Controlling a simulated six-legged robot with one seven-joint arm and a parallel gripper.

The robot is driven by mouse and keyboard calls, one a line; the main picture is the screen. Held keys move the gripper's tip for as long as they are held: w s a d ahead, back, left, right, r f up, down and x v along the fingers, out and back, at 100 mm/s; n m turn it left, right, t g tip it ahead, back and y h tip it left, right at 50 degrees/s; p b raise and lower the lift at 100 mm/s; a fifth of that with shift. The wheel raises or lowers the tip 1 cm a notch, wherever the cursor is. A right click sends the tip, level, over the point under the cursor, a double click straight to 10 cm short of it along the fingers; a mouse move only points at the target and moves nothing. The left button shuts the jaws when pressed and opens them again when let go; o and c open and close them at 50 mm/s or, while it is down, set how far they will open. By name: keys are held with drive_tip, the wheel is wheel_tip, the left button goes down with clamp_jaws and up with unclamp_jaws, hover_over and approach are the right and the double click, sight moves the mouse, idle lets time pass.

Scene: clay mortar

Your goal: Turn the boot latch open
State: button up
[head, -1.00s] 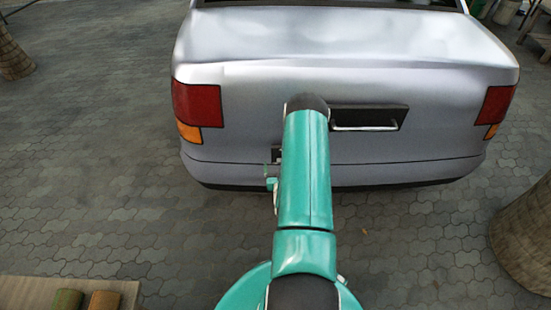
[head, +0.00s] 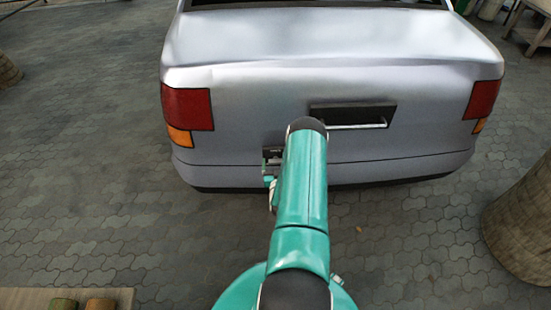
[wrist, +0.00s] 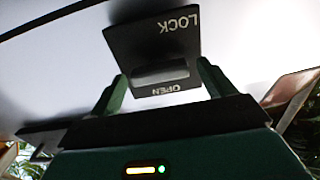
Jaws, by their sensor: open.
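The boot latch is a black plate (wrist: 152,40) marked LOCK and OPEN, with a grey turning bar (wrist: 160,75) lying crosswise near the OPEN mark. The lettering appears upside down in the wrist view. My gripper (wrist: 163,87) is open, its green fingers on either side of the bar and apart from it, as far as I can see. In the head view a dark edge of the plate (head: 272,152) shows on the silver car's boot (head: 250,105), left of my arm. The rest of the latch and most of my gripper are hidden behind my arm there.
A dark recessed panel with a silver handle (head: 355,125) is right of my arm on the boot. A tree trunk (head: 522,230) stands at the right. A board with two rolls (head: 85,303) lies at lower left. Paving around the car is mostly clear.

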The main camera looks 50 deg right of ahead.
sight(276, 163)
drive_tip(key=shift+x, duration=1.6)
drive_tip(key=c, duration=1)
